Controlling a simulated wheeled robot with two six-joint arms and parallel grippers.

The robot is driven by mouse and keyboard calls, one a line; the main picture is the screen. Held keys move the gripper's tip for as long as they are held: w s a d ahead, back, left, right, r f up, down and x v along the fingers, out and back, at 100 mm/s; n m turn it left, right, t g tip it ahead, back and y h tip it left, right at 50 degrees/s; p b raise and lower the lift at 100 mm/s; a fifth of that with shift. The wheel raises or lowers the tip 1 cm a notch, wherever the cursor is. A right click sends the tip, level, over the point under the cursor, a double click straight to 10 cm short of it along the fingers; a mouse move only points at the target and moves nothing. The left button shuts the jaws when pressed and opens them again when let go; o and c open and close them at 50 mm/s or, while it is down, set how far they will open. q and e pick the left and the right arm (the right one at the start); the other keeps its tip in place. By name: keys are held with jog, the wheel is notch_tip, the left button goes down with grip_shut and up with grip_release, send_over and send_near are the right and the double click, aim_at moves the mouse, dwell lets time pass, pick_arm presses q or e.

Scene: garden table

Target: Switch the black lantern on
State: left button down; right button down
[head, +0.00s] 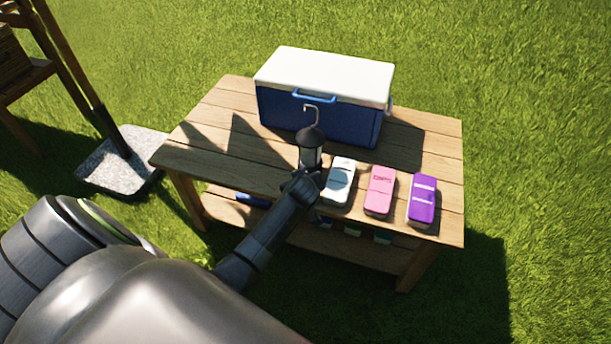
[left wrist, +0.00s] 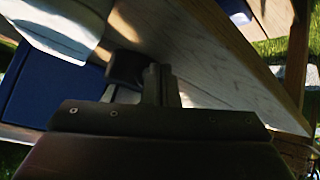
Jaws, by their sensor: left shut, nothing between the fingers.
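The black lantern (head: 311,150) stands upright on the wooden table, in front of the cooler, with its hook up at the top. My left gripper (head: 302,182) is at the lantern's lower front in the head view and covers its base. Its fingers are shut and empty; whether they touch the lantern cannot be told. In the left wrist view my shut fingers (left wrist: 158,82) point at a dark, blurred shape beside them, which may be part of the lantern. The lantern's switch cannot be made out. My right gripper is out of view.
A blue cooler with a white lid (head: 325,75) stands at the table's back. White (head: 340,182), pink (head: 380,190) and purple (head: 422,199) cases lie right of the lantern. The wooden table (head: 210,115) has a bare left end. A grey slab (head: 110,160) lies on the grass.

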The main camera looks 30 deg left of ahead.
pick_arm(q)
jog(key=shift+w, duration=0.25)
jog(key=shift+s, duration=0.1)
dwell(0.4)
jog(key=shift+s+d+p, duration=0.1)
jog(key=shift+s+p, duration=0.45)
jog(key=shift+s, duration=0.1)
jog(key=shift+s+d+r+p, duration=0.1)
jog(key=shift+s+d+p, duration=0.15)
jog(key=shift+s+p, duration=0.5)
jog(key=shift+s+d+p, duration=0.25)
jog(key=shift+s+p, duration=0.15)
jog(key=shift+s, duration=0.65)
jog(key=shift+s+d, duration=0.1)
jog(key=shift+s, duration=0.55)
